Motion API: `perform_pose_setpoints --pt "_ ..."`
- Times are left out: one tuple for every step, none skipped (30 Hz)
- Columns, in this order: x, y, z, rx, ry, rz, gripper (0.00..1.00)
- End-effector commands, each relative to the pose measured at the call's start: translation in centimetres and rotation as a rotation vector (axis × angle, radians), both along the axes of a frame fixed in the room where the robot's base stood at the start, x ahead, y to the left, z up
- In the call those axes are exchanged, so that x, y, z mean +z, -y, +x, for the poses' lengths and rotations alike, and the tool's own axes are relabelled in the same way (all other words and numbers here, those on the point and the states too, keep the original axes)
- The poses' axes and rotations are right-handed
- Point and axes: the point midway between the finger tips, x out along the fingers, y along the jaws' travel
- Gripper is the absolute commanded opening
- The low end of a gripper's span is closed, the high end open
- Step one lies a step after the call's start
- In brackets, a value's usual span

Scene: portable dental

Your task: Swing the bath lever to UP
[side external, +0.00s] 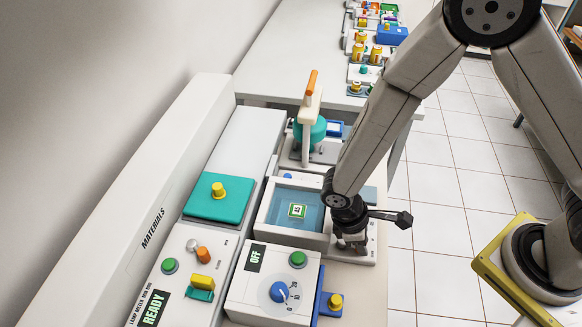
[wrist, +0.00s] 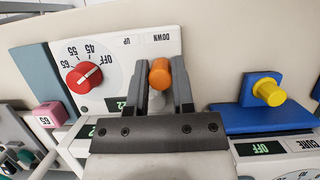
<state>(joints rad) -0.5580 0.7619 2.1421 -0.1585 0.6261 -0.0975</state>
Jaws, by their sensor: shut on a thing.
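The bath (side external: 262,222) is a white tank with blue water and a small green-and-white piece in it, in the side view. Its control panel (wrist: 115,68) shows upside down in the wrist view, with UP and DOWN printed near its edge. The bath lever (wrist: 159,72) has a round orange end, on the DOWN side of the panel. My gripper (wrist: 160,95) has its two dark fingers on either side of the lever, shut on it. In the side view my gripper (side external: 352,246) is low at the bath's right end and hides the lever.
A red dial (wrist: 83,77) sits left of the lever in the wrist view. A blue block with a yellow knob (wrist: 268,92) stands to the right. In the side view, a white unit with a blue dial (side external: 278,292) reads OFF. A tall orange-tipped handle (side external: 311,85) rises behind the bath.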

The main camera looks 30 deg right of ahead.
Motion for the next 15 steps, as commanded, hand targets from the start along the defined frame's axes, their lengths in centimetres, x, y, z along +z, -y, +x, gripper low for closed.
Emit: perform_pose_setpoints --pt "0.0 0.1 0.1 0.044 0.001 0.001 0.00" --pt "0.0 0.2 0.2 0.072 0.002 0.001 0.00" --pt "0.0 0.3 0.3 0.108 0.001 0.000 0.00" --pt "0.0 0.4 0.3 0.137 0.001 0.000 0.00" --pt "0.0 0.5 0.4 0.166 0.001 0.000 0.00" --pt "0.0 0.6 0.5 0.204 0.000 0.000 0.00" --pt "0.0 0.7 0.6 0.233 0.000 0.000 0.00" --pt "0.0 0.8 0.6 0.261 0.000 0.000 0.00" --pt "0.0 0.9 0.7 0.300 0.001 0.001 0.00" --pt "0.0 0.9 0.8 0.328 0.001 0.001 0.00" --pt "0.0 1.0 0.9 0.356 0.001 0.000 0.00" --pt "0.0 1.1 1.1 0.394 0.001 0.001 0.00" --pt "0.0 1.2 1.2 0.422 0.001 0.001 0.00" --pt "0.0 1.2 1.3 0.450 0.001 0.000 0.00" --pt "0.0 1.3 1.4 0.484 0.001 0.000 0.00"
